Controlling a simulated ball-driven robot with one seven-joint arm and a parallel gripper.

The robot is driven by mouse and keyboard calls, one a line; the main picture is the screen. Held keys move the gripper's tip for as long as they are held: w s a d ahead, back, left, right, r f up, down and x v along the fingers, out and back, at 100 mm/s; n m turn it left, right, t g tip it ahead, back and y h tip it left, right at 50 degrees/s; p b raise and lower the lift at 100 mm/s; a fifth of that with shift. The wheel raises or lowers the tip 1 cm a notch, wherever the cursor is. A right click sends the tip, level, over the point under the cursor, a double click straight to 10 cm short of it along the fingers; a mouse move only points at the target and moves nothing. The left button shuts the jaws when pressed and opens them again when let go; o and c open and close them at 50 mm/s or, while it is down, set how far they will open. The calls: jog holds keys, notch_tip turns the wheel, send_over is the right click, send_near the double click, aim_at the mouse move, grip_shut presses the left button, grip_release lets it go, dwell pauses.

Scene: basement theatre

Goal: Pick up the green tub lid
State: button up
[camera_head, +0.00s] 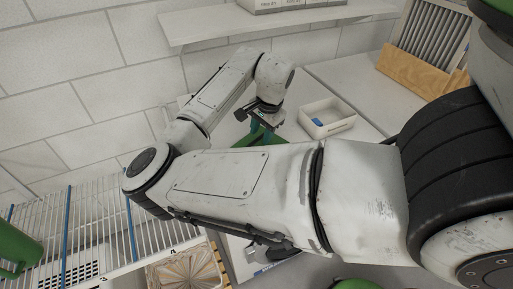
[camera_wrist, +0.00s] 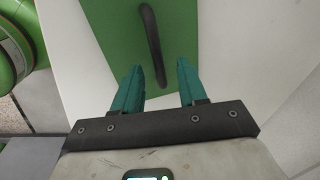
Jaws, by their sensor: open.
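The green tub lid (camera_wrist: 185,50) shows in the wrist view as a flat green panel with a dark curved handle (camera_wrist: 152,45) on it. In the head view a small part of the green lid (camera_head: 250,137) shows on the white surface, mostly hidden behind my arm. My gripper (camera_wrist: 160,80) has two teal fingers, open and empty, one on each side of the handle's lower end. I cannot tell how far the fingertips are above the lid. In the head view my gripper (camera_head: 262,128) is over the lid.
A white open bin (camera_head: 327,117) with a blue item stands right of the gripper. A white shelf (camera_head: 270,22) hangs above. A wire rack (camera_head: 85,225) is at left, with a green container (camera_head: 18,248).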

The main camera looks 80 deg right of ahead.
jog(key=shift+w+f, duration=0.1)
jog(key=shift+f, duration=0.6)
jog(key=shift+c, duration=0.3)
grip_shut()
